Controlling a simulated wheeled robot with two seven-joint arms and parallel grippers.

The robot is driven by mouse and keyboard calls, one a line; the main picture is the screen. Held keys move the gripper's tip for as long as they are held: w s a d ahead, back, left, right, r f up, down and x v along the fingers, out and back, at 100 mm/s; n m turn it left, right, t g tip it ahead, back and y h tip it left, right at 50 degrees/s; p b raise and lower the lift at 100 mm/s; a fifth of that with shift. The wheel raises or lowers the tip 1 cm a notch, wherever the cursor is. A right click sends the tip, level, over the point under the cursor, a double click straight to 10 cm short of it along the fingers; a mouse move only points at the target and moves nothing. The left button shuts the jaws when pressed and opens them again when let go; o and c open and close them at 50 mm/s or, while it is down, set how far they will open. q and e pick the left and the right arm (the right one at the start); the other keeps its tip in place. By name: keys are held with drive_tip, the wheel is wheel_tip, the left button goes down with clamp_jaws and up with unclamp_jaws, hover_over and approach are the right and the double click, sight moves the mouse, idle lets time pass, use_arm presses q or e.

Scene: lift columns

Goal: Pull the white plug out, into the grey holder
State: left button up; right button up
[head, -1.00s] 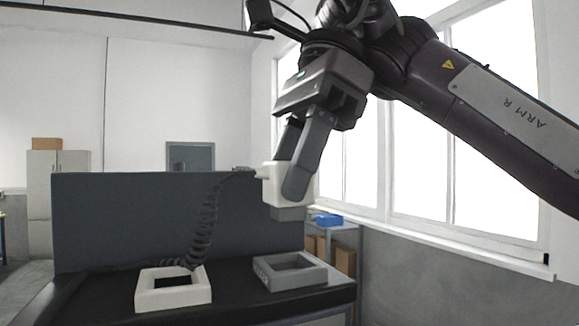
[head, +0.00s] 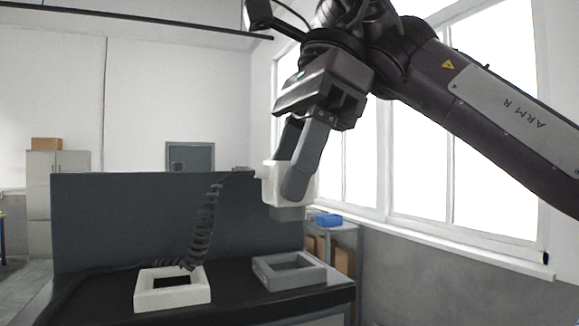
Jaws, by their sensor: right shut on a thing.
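The white plug (head: 272,187) has a grey lower end and hangs upright in the air. My right gripper (head: 297,180) is shut on it, with one finger across its near side. A dark coiled cable (head: 208,220) runs from the plug's left side down towards the bench. The grey holder (head: 290,281), a square frame with an open middle, sits on the bench below the plug, with a clear gap between them. A white square frame (head: 173,302) with a dark opening sits to its left, empty. My left gripper is not in view.
The black bench top (head: 90,300) carries both frames. A dark upright panel (head: 120,215) stands along its back edge. A shelf with a blue bin (head: 328,220) and brown boxes stands behind the right end. The air around the plug is free apart from the cable.

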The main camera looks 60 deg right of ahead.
sight(290, 215)
drive_tip(key=shift+f+b, duration=2.2)
drive_tip(key=shift+f, duration=0.1)
idle(0.7)
idle(0.4)
drive_tip(key=o, duration=1)
drive_tip(key=shift+o, duration=0.4)
drive_tip(key=o, duration=0.5)
